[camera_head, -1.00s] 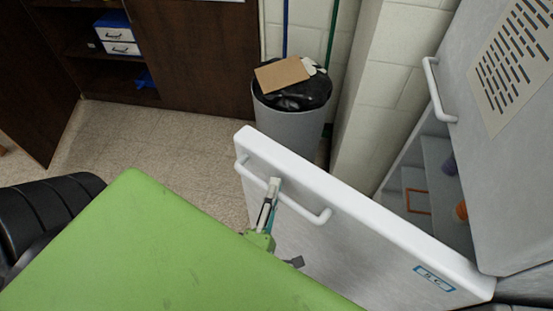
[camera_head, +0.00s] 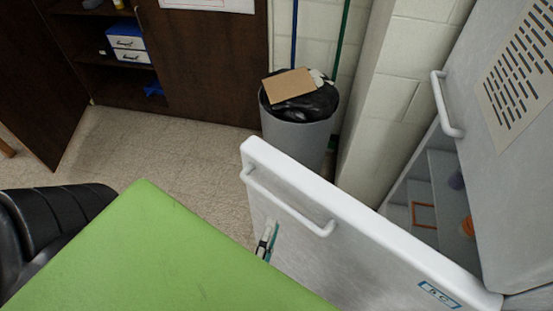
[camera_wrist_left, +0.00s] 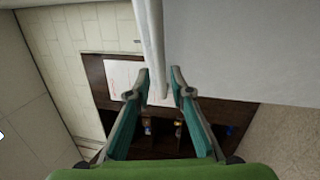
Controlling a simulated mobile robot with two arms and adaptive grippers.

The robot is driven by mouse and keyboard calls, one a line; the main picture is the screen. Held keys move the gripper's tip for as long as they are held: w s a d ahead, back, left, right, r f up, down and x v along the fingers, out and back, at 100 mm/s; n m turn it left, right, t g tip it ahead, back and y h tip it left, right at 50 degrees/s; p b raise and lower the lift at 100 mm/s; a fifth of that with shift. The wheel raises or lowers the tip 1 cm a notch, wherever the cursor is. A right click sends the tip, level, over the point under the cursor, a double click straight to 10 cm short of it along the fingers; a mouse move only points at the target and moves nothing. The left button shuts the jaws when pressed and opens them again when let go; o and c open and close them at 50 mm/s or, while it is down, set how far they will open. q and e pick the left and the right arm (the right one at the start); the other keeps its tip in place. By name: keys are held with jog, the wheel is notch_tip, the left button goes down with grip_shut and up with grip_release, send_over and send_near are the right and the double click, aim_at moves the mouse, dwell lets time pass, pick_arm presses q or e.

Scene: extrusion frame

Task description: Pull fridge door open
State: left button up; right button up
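The white fridge door (camera_head: 350,235) stands swung open in the head view, angled away from the fridge body, with a white bar handle (camera_head: 287,203) on its near face. My left gripper (camera_head: 265,240) is below the handle, close to the door face and apart from the handle; my green arm part hides its base. In the left wrist view, the two teal fingers (camera_wrist_left: 154,86) are spread with a gap between them. A white bar or edge (camera_wrist_left: 150,40) of the door runs down to that gap, with the grey door panel on its right. My right gripper is not in view.
A grey bin (camera_head: 297,130) with a black bag and cardboard on top stands behind the door. The fridge's upper door (camera_head: 515,180) is at right, beside open shelves. A dark cabinet (camera_head: 205,60) is at the back. Floor is clear left of the door.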

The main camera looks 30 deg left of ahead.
pick_arm(q)
jog(key=shift+v, duration=2.2)
